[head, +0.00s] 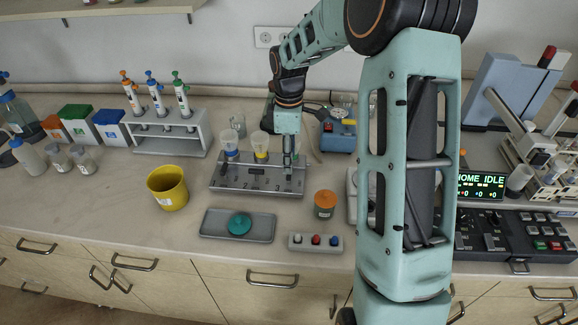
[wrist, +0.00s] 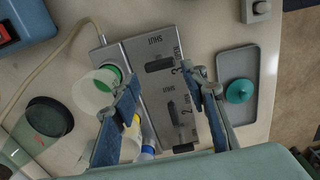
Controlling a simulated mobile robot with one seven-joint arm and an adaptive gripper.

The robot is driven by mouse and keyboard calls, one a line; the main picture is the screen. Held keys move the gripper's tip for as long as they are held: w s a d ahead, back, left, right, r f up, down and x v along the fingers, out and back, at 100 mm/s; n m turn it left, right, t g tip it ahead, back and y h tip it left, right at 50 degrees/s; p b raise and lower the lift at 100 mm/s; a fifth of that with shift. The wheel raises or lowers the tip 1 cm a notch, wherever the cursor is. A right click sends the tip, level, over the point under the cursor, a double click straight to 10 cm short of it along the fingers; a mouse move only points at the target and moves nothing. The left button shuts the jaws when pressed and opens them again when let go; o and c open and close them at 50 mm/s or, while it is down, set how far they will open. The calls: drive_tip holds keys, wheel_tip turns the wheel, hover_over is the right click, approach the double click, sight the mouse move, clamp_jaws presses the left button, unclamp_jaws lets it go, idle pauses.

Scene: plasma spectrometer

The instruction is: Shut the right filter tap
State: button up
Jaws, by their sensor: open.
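The grey filter manifold (head: 225,182) stands mid-bench, with clear cups with blue, yellow and green parts along its back and numbers on its front. In the wrist view its top (wrist: 130,48) carries "SHUT" labels and dark taps. The right tap (wrist: 158,65) looks like a dark bar near the green-ringed right cup (wrist: 96,88); its exact turn is hard to read. My gripper (head: 288,168) is over the right part of the manifold and hides the right tap in the head view. In the wrist view my gripper (wrist: 163,80) is open, its fingers apart on either side of the manifold's top, holding nothing.
A grey tray (head: 210,225) with a teal lid (head: 240,224) lies in front. An orange-capped jar (head: 325,204) and a button block (head: 315,243) are to the right. A yellow cup (head: 168,188) is left; a blue device (head: 338,135) is behind right.

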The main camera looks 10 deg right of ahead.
sight(289, 177)
drive_tip(key=shift+f, duration=2.2)
drive_tip(key=shift+c, duration=0.5)
drive_tip(key=c, duration=0.8)
